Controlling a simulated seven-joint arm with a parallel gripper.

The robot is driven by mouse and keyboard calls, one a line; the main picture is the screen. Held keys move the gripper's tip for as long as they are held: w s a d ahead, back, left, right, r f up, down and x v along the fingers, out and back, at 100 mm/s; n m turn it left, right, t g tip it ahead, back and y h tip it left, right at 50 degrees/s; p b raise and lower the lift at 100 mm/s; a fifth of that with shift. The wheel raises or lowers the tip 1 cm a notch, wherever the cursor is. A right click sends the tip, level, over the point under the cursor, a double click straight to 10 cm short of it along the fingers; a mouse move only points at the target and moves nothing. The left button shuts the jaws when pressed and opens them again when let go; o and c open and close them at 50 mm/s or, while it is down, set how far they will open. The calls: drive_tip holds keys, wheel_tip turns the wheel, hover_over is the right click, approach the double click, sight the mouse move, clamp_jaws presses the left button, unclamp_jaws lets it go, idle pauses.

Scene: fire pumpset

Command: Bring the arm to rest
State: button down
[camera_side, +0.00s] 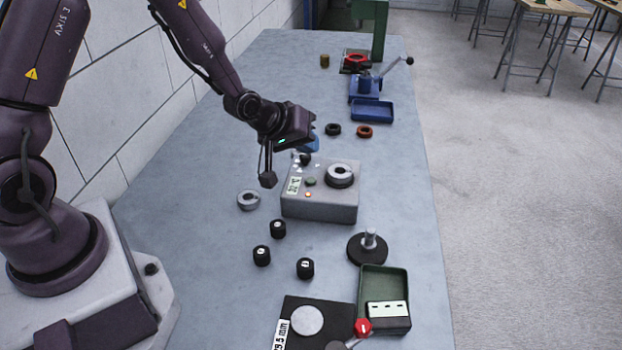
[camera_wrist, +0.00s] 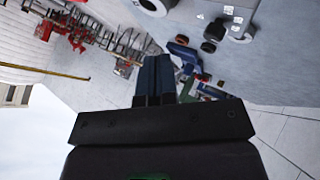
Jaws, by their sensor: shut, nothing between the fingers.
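My gripper (camera_side: 312,121) is held in the air above the far left part of the grey box with knobs (camera_side: 320,205), clear of the bench (camera_side: 205,160). In the wrist view its two dark blue fingers (camera_wrist: 154,72) lie side by side, shut with nothing between them. They point out across the room, not down at the bench. My arm reaches in from the upper left and is bent at the wrist.
Near the box are a grey ring (camera_side: 248,200), several black cylinders (camera_side: 278,228) and a black round base with a post (camera_side: 368,248). A green tray (camera_side: 384,283) is at the front. A blue tray (camera_side: 372,111) and blue vise-like device (camera_side: 366,86) stand farther back. The bench's left side is clear.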

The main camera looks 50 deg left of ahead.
drive_tip(key=s+f+g, duration=0.1)
drive_tip(key=s+f+m+g, duration=0.1)
drive_tip(key=s, duration=0.1)
drive_tip(key=shift+s+d+f+m+g, duration=0.1)
drive_tip(key=shift+s+f+m+g, duration=0.1)
drive_tip(key=shift+s+m+g, duration=0.1)
drive_tip(key=s+d+r+m, duration=0.1)
drive_tip(key=s+r+m, duration=0.2)
drive_tip(key=s+r, duration=0.7)
drive_tip(key=s+d+r+m+g, duration=0.1)
drive_tip(key=s+d+r+m, duration=0.1)
drive_tip(key=s+r, duration=0.9)
wheel_tip(320, 180, up, 3)
drive_tip(key=shift+d+f+m, duration=0.1)
drive_tip(key=shift+d+m, duration=0.2)
drive_tip(key=shift+m, duration=0.6)
